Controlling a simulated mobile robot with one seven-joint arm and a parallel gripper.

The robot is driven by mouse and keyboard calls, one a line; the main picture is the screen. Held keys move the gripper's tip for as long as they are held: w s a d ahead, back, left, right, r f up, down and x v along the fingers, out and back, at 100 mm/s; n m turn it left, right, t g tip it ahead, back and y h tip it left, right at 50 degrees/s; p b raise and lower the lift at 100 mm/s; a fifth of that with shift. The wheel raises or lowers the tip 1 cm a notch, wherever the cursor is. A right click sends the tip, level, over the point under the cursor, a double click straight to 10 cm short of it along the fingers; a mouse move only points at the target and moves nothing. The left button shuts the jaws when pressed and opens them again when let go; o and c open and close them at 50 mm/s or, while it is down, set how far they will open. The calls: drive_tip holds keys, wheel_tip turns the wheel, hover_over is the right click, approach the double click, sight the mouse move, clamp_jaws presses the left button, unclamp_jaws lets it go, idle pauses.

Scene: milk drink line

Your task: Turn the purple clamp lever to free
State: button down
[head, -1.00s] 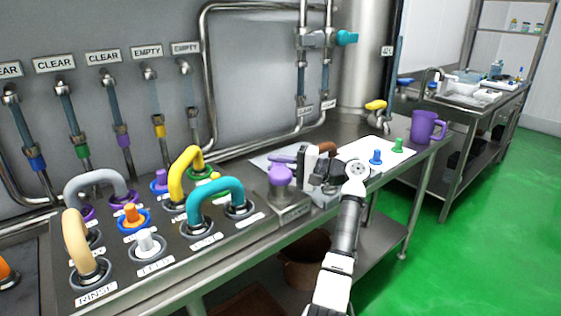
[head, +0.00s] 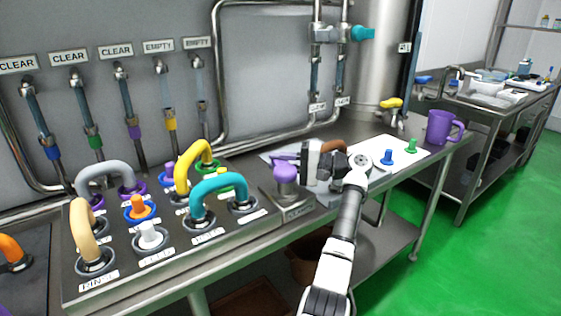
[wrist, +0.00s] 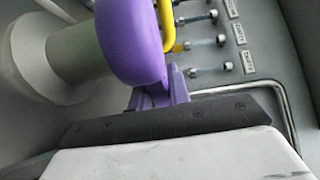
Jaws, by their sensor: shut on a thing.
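The purple clamp lever (head: 286,172) has a rounded purple knob on a grey metal box at the front of the bench, with a label that seems to begin "CLAMP". A purple bar (head: 284,157) shows just behind the knob, beside my gripper (head: 306,163). In the wrist view a large rounded purple piece (wrist: 130,40) fills the top middle and narrows down to the jaws of my gripper (wrist: 158,95). My gripper is shut on the purple lever. The exact contact is partly hidden by the gripper body.
To the left stands a panel with yellow (head: 188,165), teal (head: 218,185), grey and beige hose loops. To the right, a white mat (head: 400,148) holds blue and green pegs, with a purple mug (head: 440,127) beyond. Pipes run along the back wall. Green floor lies open at right.

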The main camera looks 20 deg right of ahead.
drive_tip(key=c, duration=1.3)
unclamp_jaws()
drive_tip(key=b+v, duration=0.2)
drive_tip(key=v, duration=1.1)
drive_tip(key=shift+s+d, duration=0.2)
drive_tip(key=shift+d, duration=0.1)
